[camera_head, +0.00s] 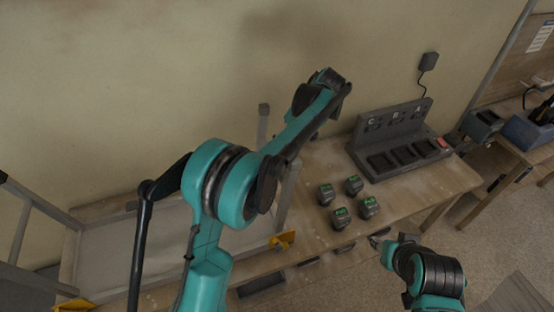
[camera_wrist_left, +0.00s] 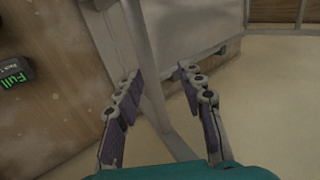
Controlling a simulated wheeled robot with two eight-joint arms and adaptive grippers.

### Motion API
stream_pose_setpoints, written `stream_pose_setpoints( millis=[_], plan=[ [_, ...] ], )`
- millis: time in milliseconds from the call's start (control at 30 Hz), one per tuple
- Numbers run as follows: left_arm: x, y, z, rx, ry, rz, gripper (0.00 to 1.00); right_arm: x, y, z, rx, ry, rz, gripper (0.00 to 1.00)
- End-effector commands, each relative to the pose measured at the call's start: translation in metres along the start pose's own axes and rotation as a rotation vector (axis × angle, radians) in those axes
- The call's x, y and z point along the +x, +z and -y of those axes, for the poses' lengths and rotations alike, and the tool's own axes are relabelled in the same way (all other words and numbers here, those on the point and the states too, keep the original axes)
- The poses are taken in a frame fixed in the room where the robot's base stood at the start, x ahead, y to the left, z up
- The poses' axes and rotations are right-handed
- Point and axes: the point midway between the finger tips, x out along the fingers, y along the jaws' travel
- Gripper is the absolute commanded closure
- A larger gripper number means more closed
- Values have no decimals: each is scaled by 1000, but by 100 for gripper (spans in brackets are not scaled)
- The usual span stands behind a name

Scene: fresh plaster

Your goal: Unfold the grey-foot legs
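A pale panel (camera_head: 105,245) in a wooden frame lies on the bench at the left. A slim pale leg with a grey foot (camera_head: 264,108) stands up behind my left arm; its lower part is hidden. Yellow feet show at the panel's near right (camera_head: 283,240) and near left (camera_head: 73,305) corners. In the left wrist view my left gripper (camera_wrist_left: 162,92) is open. A pale bar (camera_wrist_left: 142,45) runs between its fingers, with no clear contact. In the head view this gripper is hidden by its arm. My right gripper (camera_head: 378,240) is at the bench's front edge; its fingers are too small to read.
A grey frame (camera_head: 22,230) rises at the left.

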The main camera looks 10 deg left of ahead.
Motion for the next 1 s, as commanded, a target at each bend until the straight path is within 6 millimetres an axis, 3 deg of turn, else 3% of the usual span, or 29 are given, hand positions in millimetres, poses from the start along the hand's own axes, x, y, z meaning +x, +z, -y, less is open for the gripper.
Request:
stream_pose_setpoints(
  millis=[200,400,1000],
  plan=[
    [-35,-1,25,0,0,1,62,0,0,0,0,0,0,62],
    [-52,-1,36,0,1,1,62,0,0,0,0,0,0,62],
    [-48,0,40,12,20,-6,62,4,3,0,0,0,0,62]
  ],
)
